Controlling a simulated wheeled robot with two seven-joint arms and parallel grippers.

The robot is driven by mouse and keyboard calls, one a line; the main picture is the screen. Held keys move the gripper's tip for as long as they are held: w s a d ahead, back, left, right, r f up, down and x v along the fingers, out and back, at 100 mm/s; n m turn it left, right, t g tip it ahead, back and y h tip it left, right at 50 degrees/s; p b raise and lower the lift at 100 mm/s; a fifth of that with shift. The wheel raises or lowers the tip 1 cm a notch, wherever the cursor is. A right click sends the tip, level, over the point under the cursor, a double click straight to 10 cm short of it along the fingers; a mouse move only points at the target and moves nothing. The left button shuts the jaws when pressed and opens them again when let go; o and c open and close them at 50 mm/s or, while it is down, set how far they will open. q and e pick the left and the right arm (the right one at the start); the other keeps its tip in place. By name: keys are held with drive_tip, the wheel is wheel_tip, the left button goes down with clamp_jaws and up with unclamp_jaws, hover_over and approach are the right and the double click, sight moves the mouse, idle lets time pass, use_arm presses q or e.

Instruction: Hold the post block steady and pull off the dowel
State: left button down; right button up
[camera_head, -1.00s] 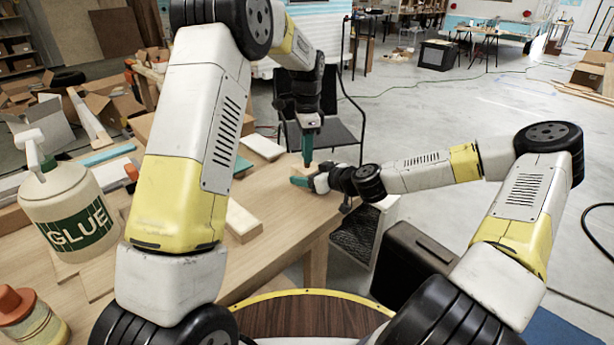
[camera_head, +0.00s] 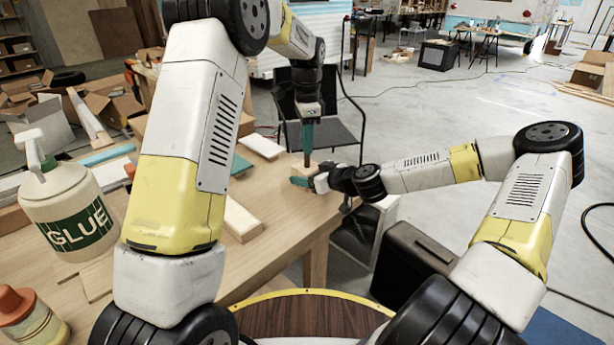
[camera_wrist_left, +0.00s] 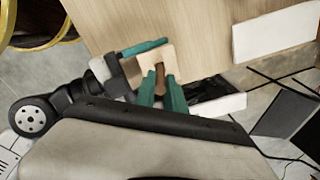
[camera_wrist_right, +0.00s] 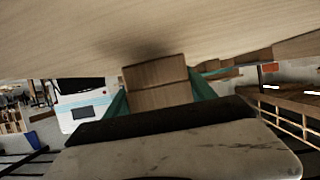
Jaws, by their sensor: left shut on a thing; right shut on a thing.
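The post block (camera_head: 312,170) is a small pale wooden block at the near right corner of the workbench. My right gripper (camera_head: 303,179) is shut on it from the side; its teal fingers flank the block (camera_wrist_right: 157,82) in the right wrist view. The brown dowel (camera_head: 307,159) stands upright over the block. My left gripper (camera_head: 307,149) is shut on the dowel from above. The left wrist view shows the dowel (camera_wrist_left: 160,80) between the teal fingers, in front of the block's pale face (camera_wrist_left: 150,57). I cannot tell whether its lower end is still inside the block.
The wooden workbench (camera_head: 285,200) carries a glue bottle (camera_head: 70,205), a pale board (camera_head: 242,220) and more boards at left. A black chair (camera_head: 335,130) stands behind the corner. A dark case (camera_head: 415,265) stands on the floor at right.

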use_arm(q)
drive_tip(key=shift+r, duration=0.1)
drive_tip(key=shift+r, duration=1.95)
use_arm(e)
drive_tip(key=o, duration=1.6)
